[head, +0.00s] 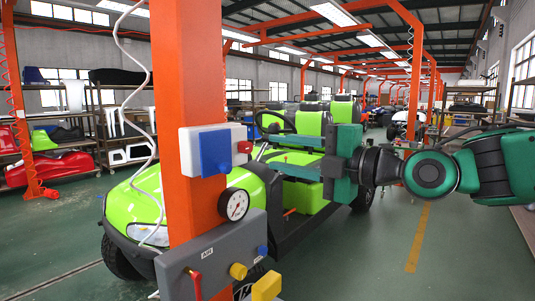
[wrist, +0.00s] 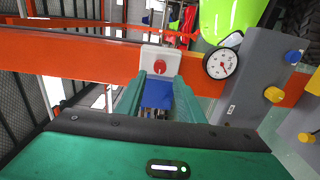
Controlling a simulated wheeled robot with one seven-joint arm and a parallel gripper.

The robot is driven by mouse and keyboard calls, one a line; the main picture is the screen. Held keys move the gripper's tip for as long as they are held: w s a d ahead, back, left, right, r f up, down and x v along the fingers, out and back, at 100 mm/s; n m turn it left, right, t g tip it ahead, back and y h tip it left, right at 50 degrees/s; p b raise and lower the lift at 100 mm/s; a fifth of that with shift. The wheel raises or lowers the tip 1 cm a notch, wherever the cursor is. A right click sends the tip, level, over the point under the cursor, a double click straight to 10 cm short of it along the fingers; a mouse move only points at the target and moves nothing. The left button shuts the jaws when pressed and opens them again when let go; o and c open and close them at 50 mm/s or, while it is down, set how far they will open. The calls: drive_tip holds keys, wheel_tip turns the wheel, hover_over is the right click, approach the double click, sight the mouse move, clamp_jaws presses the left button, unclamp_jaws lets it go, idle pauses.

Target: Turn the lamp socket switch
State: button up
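A pale grey-white box (head: 190,152) is fixed to an orange post, with a blue socket cover (head: 215,152) on its front. A small red knob (head: 245,147), which looks like the switch, sticks out of the box's right side. The wrist view shows the red knob (wrist: 159,67) on the white box face, with the blue cover (wrist: 157,95) below it. My gripper (head: 264,153) is right of the box, its two green fingers pointing left towards the knob. The fingers (wrist: 160,76) are apart and empty, roughly lined up on either side of the knob. Contact is not visible.
The orange post (head: 190,60) carries a pressure gauge (head: 233,204) just below the box. A grey panel (head: 215,258) with red, yellow and blue fittings is lower down. A green cart (head: 310,125) stands behind. Open floor lies to the right.

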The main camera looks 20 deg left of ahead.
sight(250, 148)
drive_tip(key=x, duration=0.7)
drive_tip(key=shift+a, duration=0.35)
drive_tip(key=shift+w+f, duration=0.1)
drive_tip(key=shift+w, duration=0.05)
drive_tip(key=c, duration=0.4)
drive_tip(key=shift+c, duration=1)
drive_tip(key=shift+d+m, duration=0.15)
drive_tip(key=shift+m, duration=0.55)
drive_tip(key=m, duration=0.3)
drive_tip(key=shift+m, duration=0.4)
drive_tip(key=m, duration=0.3)
drive_tip(key=shift+m, duration=0.3)
drive_tip(key=m, duration=0.9)
drive_tip(key=o, duration=0.8)
drive_tip(key=shift+w, duration=0.1)
drive_tip(key=shift+o, duration=0.2)
